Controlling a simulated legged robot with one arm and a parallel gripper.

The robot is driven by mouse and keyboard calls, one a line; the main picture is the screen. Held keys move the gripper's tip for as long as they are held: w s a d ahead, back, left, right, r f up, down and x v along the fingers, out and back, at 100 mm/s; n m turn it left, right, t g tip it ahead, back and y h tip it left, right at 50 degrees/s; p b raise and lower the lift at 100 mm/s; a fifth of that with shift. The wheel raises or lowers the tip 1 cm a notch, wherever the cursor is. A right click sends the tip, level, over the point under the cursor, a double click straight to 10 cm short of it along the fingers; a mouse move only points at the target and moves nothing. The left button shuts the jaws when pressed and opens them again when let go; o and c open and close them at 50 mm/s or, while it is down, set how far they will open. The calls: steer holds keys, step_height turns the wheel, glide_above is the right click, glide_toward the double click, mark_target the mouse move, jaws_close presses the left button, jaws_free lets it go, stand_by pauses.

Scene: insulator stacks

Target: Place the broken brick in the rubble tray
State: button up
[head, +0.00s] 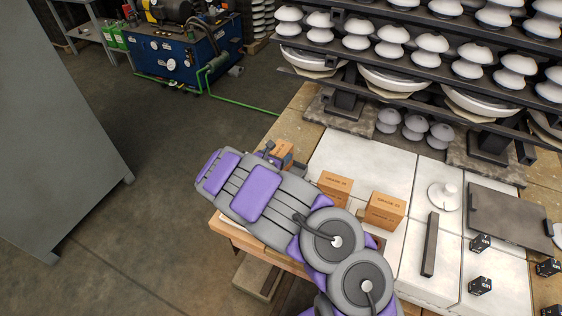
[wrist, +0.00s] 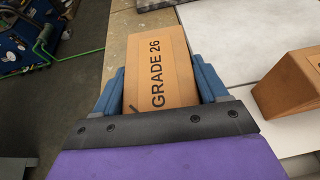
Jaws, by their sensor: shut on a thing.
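My gripper (wrist: 160,82) is shut on an orange-tan brick (wrist: 158,55) marked "GRADE 26", with a blue finger on each side of it. A small dark mark shows at the brick's lower left; I cannot tell if it is a break. In the head view my gripper (head: 273,156) and the held brick (head: 283,148) are at the left edge of the work table, beyond my purple and grey arm. Two more tan bricks, one on the left (head: 335,185) and one on the right (head: 385,210), sit on the white slabs. I cannot make out a rubble tray for sure.
A dark flat plate (head: 510,218), a dark bar (head: 430,245), a white knobbed disc (head: 443,195) and small black cubes (head: 480,285) lie on the right. Racks of white insulators (head: 430,45) stand behind. A grey cabinet (head: 60,130) is at left, with open floor between.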

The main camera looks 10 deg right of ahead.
steer(key=shift+w+d, duration=0.2)
steer(key=shift+w, duration=0.2)
step_height(320, 180, down, 3)
steer(key=shift+f+b, duration=0.1)
steer(key=shift+b, duration=0.6)
steer(key=shift+d+f, duration=0.25)
steer(key=shift+d, duration=0.05)
steer(key=shift+d+r, duration=0.1)
steer(key=shift+d, duration=0.1)
steer(key=shift+a, duration=0.15)
steer(key=o, duration=1)
steer(key=shift+a, duration=0.15)
steer(key=o, duration=0.3)
steer(key=shift+a, duration=0.25)
steer(key=shift+o, duration=0.5)
steer(key=shift+d, duration=0.35)
steer(key=shift+s+a+r, duration=0.1)
steer(key=shift+s, duration=0.05)
steer(key=p+v, duration=0.2)
steer(key=v, duration=0.9)
steer(key=shift+s+a+p, duration=0.25)
steer(key=shift+p, duration=0.1)
